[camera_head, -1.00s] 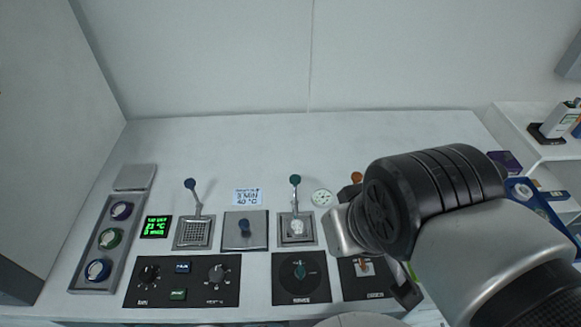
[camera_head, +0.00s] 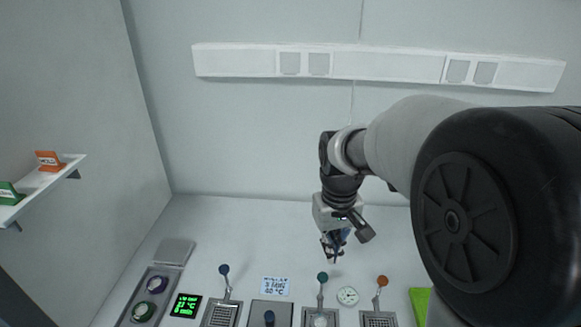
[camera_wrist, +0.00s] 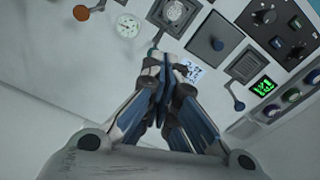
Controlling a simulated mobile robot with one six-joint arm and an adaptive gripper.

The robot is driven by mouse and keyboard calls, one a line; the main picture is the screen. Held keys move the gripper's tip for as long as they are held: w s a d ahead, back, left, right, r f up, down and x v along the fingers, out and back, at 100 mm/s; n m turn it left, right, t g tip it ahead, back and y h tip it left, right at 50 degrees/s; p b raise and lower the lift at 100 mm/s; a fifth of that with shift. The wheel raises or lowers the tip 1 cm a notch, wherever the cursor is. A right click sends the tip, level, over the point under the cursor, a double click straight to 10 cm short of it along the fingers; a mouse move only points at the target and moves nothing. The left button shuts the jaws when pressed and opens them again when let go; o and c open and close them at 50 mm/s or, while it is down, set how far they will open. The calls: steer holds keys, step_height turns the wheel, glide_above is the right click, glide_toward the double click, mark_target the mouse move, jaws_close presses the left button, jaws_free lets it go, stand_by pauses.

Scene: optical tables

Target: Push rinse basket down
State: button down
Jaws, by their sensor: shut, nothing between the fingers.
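Three square baskets with lever handles stand along the counter; their labels are too small to read. The middle one (camera_head: 320,319), with a teal knob (camera_head: 322,277), holds a pale round piece and also shows in the wrist view (camera_wrist: 174,12). The others are a blue-knob basket (camera_head: 220,316) and an orange-knob basket (camera_head: 378,320). My gripper (camera_head: 334,256) is shut and empty, pointing down above and behind the teal knob. In the wrist view its fingertips (camera_wrist: 166,58) meet close beside the teal knob (camera_wrist: 152,51) in the picture; contact cannot be told.
A lidded square with a blue knob (camera_head: 271,312) sits left of the middle basket. A round white dial (camera_head: 347,296), a small text sign (camera_head: 276,286) and a green display (camera_head: 185,305) are nearby. The back wall (camera_head: 260,150) rises behind the counter.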

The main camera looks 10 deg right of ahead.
steer(key=g+p, duration=0.2)
glide_above(322, 274)
step_height(322, 274, down, 6)
steer(key=shift+w+f+n+p, duration=0.3)
steer(key=shift+w+f, duration=0.15)
steer(key=shift+f, duration=0.05)
steer(key=shift+f, duration=0.15)
steer(key=f+b, duration=0.6)
steer(key=shift+s+f, duration=0.35)
